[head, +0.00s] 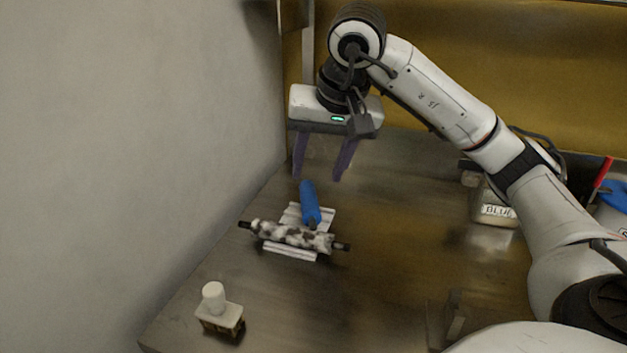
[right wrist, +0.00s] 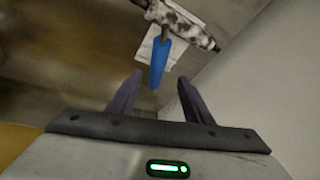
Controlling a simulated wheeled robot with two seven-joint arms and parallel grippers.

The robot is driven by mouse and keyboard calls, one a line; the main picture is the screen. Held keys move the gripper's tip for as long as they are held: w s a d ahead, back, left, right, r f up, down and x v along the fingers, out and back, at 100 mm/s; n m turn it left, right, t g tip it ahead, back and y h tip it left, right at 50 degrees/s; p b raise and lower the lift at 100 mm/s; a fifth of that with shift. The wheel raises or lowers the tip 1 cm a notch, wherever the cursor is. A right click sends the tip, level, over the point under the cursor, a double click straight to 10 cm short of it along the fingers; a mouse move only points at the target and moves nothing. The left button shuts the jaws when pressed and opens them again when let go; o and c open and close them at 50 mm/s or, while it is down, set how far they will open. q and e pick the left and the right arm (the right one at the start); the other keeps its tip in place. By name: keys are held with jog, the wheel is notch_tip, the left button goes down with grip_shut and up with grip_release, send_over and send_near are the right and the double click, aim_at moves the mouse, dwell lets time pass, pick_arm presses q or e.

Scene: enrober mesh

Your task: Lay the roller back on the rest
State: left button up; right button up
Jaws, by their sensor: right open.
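The roller has a blue handle (head: 310,203) and a mottled white and brown sleeve (head: 292,235) with dark ends. It lies across a white ridged rest (head: 290,251) on the table, the handle pointing away toward the back. My right gripper (head: 319,177) is open and empty, above and behind the handle. In the right wrist view the blue handle (right wrist: 159,63) shows ahead between the two purple fingers, apart from them. The rest (right wrist: 150,48) is partly hidden under the roller there. My left gripper is not in view.
A small block with a white knob (head: 214,298) stands at the table's front left. A container labelled BLUE (head: 496,211) stands at the right, near a blue-lidded tub (head: 614,195) with a red handle. A grey wall bounds the left. The middle of the table is clear.

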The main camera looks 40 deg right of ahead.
jog(key=shift+p+v, duration=0.6)
jog(key=shift+v, duration=1.6)
